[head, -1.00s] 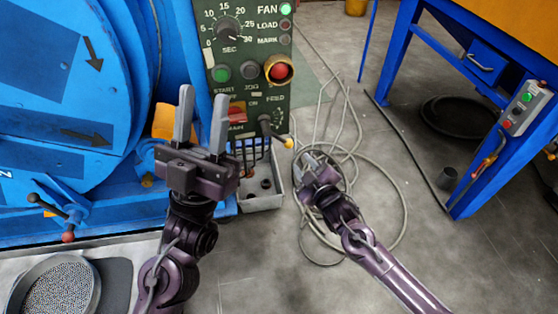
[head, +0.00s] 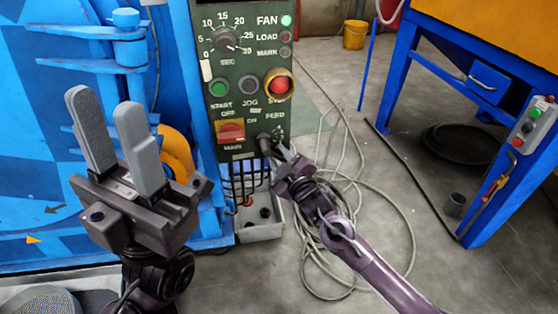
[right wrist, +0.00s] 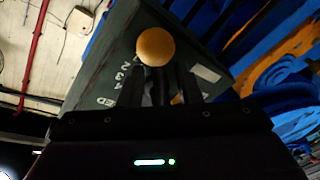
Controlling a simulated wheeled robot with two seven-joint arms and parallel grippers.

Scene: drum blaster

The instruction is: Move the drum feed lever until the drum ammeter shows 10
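The green control panel (head: 238,100) stands in the middle of the head view. Its feed lever (head: 264,143) sticks out at the lower right, beside the FEED lettering. My right gripper (head: 280,156) is at this lever, and its fingers are small and partly hidden there. In the right wrist view the lever's yellow ball knob (right wrist: 155,46) shows at the fingertips, in line with the space between the fingers (right wrist: 158,88). Whether they clamp the lever is too dark to tell. My left gripper (head: 108,105) is open and empty, left of the panel. No ammeter dial is visible.
The panel carries a SEC dial (head: 226,39), a green START button (head: 220,86), a red button (head: 281,85) and a red MAIN switch (head: 231,131). The blue machine (head: 90,70) fills the left. Loose cable (head: 400,220) lies on the floor; a blue stand (head: 400,70) is at right.

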